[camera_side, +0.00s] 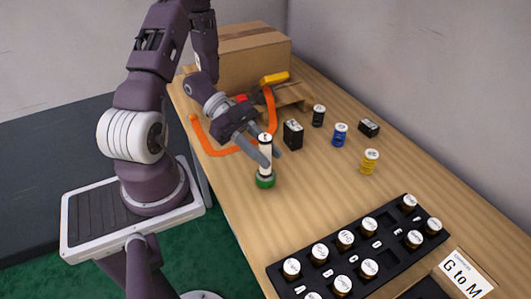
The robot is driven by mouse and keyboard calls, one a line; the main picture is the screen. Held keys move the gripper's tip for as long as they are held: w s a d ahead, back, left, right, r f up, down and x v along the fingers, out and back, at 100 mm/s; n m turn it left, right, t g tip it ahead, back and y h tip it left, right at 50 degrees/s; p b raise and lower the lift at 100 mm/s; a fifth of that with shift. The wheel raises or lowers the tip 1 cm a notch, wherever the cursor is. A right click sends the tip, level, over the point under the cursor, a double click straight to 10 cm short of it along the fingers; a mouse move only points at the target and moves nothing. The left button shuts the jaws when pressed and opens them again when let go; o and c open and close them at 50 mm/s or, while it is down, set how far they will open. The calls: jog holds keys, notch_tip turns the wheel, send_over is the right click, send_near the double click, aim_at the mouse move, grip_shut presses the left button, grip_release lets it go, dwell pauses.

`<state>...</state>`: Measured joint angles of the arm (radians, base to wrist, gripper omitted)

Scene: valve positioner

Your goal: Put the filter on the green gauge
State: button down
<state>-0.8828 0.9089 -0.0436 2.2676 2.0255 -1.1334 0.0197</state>
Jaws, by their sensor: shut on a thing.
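The green gauge (265,182) stands on the wooden table, in front of my arm. The filter (265,166), a slim white cylinder with a dark band and pale top, is upright directly above the green gauge. Its lower end appears to meet the gauge, but I cannot tell whether it is seated or just above. My gripper (270,154) is shut on the filter, with one finger in front of it and the other at its right. The fingers hide part of the filter's middle.
A blue can (339,135), a yellow can (369,162), a dark can (318,116) and black boxes (293,134) stand to the right. A black tray (327,270) of white-topped jars lies in front. An orange strip (208,143) and cardboard box (245,60) are behind.

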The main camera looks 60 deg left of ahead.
jog(key=shift+f, duration=0.2)
jog(key=c, duration=1.1)
grip_release()
jog(key=shift+a+r, duration=0.25)
jog(key=shift+a, duration=0.05)
jog(key=v, duration=1.1)
jog(key=shift+s+a+r, duration=0.15)
jog(key=shift+r, duration=0.05)
